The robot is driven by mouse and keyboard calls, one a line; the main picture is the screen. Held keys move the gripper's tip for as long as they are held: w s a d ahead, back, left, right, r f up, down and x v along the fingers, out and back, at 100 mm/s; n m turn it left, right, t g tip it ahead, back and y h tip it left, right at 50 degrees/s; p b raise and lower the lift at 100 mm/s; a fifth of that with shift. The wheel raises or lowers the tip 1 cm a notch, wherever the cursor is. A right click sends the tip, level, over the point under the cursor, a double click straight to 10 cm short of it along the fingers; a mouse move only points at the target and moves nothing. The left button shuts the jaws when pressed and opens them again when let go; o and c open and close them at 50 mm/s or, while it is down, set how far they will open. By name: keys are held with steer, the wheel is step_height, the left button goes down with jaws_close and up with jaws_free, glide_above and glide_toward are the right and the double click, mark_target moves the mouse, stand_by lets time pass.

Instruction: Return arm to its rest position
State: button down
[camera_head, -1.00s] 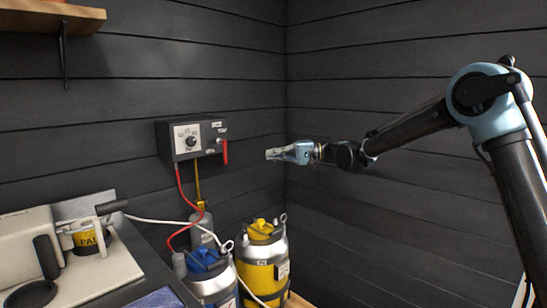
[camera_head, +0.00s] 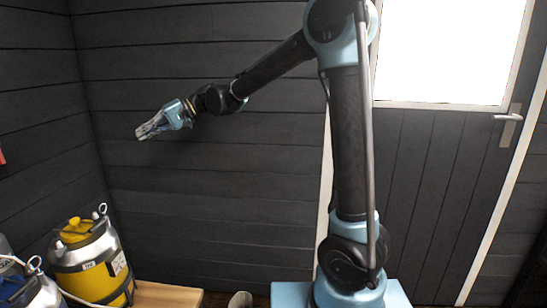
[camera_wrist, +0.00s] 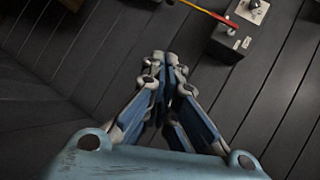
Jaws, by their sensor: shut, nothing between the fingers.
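My gripper (camera_head: 142,134) is shut and empty. In the head view it hangs in the air in front of the dark plank wall, at the end of my raised arm, apart from any object. In the wrist view my gripper (camera_wrist: 165,62) shows with its fingers together. The arm bends at a high elbow and runs left and down to the gripper.
A yellow keg (camera_head: 88,268) stands below and left of the gripper, by a low wooden surface (camera_head: 168,296). A door (camera_head: 440,180) with a bright window is at right. A grey control box (camera_wrist: 236,38) with a red lever shows in the wrist view.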

steer(key=d+f+m+t+h, duration=0.25)
steer(key=d+f, duration=0.25)
steer(key=d, duration=1.2)
steer(key=d+f+m+t+h, duration=0.15)
steer(key=d+f+t, duration=0.25)
steer(key=d, duration=1.4)
steer(key=s+d+f+m+h, duration=0.1)
steer(key=s+d+f+h, duration=0.1)
steer(key=s+d+f, duration=0.3)
steer(key=s+d+f+m+t+h, duration=0.1)
steer(key=s+d+f+h, duration=0.2)
steer(key=d, duration=1)
steer(key=s+d+f+h, duration=0.3)
steer(key=s+d+f, duration=0.3)
steer(key=d+f, duration=0.2)
steer(key=shift+s+d+f+m, duration=0.25)
steer(key=shift+s+d+m, duration=0.05)
steer(key=shift+d+m, duration=0.15)
steer(key=shift+t, duration=0.25)
